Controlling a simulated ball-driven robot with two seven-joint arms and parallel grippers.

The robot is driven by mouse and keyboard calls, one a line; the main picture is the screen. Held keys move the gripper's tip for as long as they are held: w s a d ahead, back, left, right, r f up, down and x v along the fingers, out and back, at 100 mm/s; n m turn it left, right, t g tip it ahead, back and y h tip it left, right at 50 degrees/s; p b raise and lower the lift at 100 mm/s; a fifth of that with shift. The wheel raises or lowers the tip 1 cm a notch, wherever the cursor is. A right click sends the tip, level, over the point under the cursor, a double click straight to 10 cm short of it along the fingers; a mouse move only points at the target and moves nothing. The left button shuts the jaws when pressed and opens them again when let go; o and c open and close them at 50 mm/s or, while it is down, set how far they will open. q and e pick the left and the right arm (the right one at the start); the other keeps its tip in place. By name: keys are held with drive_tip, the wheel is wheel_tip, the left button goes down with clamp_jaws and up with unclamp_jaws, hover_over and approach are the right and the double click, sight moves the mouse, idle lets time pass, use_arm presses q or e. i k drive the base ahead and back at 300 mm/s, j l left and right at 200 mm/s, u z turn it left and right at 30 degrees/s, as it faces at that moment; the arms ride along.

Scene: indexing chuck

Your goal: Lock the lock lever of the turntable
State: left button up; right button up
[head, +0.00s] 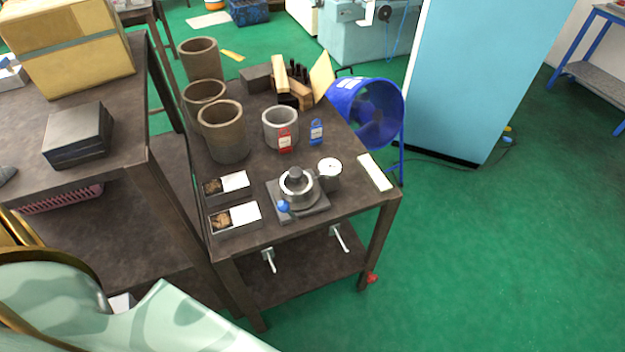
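The turntable (297,188) is a round grey metal chuck on a dark square base plate (311,213), near the front of the dark metal table. A blue ball knob (283,206) sits at its front left and looks like the end of the lock lever; the lever's arm is too small to make out. A round white-faced dial (329,167) stands at the turntable's right rear. Neither my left gripper nor my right gripper is in view.
Two bins (236,217) with brown pieces sit left of the turntable. Brown pots (223,132), a grey pot (280,127), red and blue tags and wooden blocks stand behind. Green floor is clear at right.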

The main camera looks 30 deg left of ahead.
sight(283, 206)
drive_tip(key=k+l+u, duration=0.1)
drive_tip(key=u, duration=0.15)
drive_tip(key=k+l+u, duration=0.1)
drive_tip(key=u, duration=0.8)
drive_tip(key=k, duration=0.05)
